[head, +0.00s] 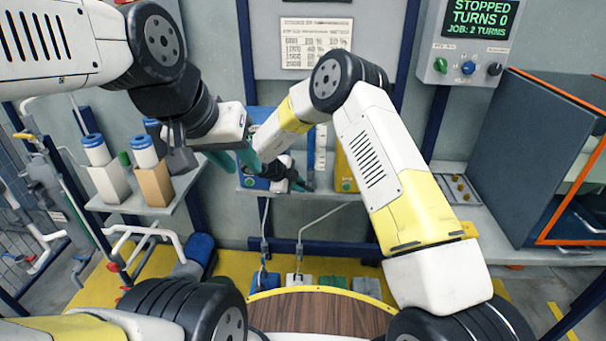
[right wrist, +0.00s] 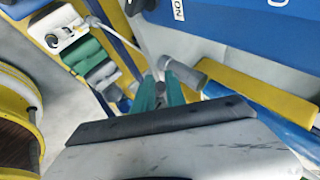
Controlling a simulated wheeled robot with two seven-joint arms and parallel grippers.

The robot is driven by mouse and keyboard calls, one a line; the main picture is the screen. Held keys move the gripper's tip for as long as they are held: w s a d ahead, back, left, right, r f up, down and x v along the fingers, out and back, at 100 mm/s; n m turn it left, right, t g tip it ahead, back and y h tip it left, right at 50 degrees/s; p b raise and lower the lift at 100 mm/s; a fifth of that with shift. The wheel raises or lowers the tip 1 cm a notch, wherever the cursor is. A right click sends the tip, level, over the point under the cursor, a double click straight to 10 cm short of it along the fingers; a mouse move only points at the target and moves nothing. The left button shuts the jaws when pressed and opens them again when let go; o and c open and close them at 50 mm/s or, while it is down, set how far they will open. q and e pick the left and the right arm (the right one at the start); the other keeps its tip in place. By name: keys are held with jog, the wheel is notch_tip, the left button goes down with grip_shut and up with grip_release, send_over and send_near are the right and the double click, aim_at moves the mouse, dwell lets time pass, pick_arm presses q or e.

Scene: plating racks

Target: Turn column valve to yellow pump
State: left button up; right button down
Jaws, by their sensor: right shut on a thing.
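The yellow pump (head: 344,177) stands on the wall shelf in the head view, partly behind my right forearm. A blue pump box (head: 252,182) stands to its left, with a pale upright column (head: 321,150) between them. My right gripper (head: 300,186) is low in front of the column. In the right wrist view its green fingers (right wrist: 170,88) are shut at a small grey handle (right wrist: 197,75), seemingly the column valve. The grip is partly hidden, and the valve's pointing direction cannot be told. My left gripper (head: 234,160) has its green fingers apart, left of the blue pump, and appears empty.
A display (head: 474,18) reads "STOPPED TURNS 0, JOB: 2 TURNS". Blue-capped bottles (head: 146,165) stand on the left shelf. Several coloured blocks (head: 299,281) sit below the pumps. A dark cabinet (head: 520,140) stands at right. A round wooden top (head: 318,312) is in front.

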jog(key=shift+w+d, duration=0.1)
jog(key=shift+d, duration=0.15)
jog(key=c, duration=1.4)
grip_release()
jog(key=shift+a, duration=0.1)
jog(key=shift+a+r, duration=0.15)
jog(key=v, duration=0.7)
jog(key=shift+s+r, duration=0.1)
jog(key=shift+s, duration=0.1)
